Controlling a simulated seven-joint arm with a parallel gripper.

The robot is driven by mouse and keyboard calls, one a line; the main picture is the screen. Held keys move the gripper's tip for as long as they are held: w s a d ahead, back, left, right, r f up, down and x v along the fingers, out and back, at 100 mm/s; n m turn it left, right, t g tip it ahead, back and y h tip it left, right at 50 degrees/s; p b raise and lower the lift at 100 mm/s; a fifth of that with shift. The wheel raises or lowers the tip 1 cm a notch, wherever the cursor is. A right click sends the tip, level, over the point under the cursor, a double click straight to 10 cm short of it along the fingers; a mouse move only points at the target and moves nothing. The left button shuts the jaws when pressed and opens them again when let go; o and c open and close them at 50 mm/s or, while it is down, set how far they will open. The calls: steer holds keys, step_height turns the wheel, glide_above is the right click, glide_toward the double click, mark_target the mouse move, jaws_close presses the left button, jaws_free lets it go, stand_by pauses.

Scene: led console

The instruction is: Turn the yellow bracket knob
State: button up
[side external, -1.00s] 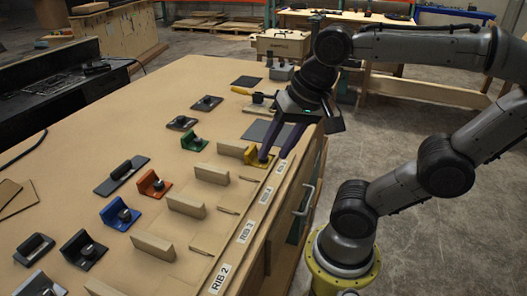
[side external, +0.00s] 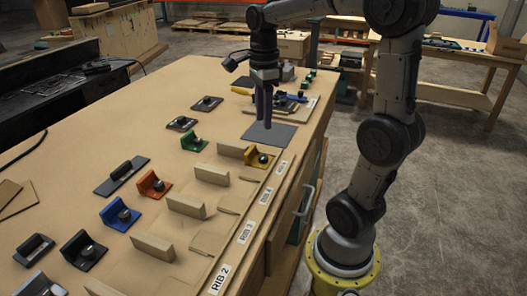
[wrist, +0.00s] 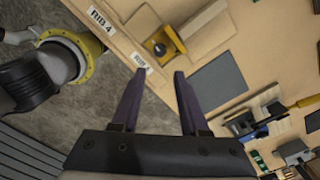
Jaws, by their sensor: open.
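The yellow bracket (side external: 261,158) with its dark knob sits on the wooden bench beside a wooden block, near the labelled edge strip. In the wrist view the yellow bracket (wrist: 167,39) shows with its round knob (wrist: 160,49) facing the camera, ahead of the fingertips. My gripper (side external: 264,124) points down above the dark grey mat, behind the bracket and apart from it. In the wrist view the fingers of my gripper (wrist: 160,73) are spread with nothing between them.
Green (side external: 194,142), orange (side external: 154,184), blue (side external: 119,214) and black (side external: 83,250) brackets stand along the bench. Wooden blocks (side external: 153,247) stand near the strip. The dark grey mat (side external: 284,137) is bare. Tools lie behind it.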

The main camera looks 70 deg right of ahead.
mark_target(263, 157)
step_height(263, 157, down, 11)
steer(key=shift+f, duration=0.1)
stand_by(0.3)
jaws_close()
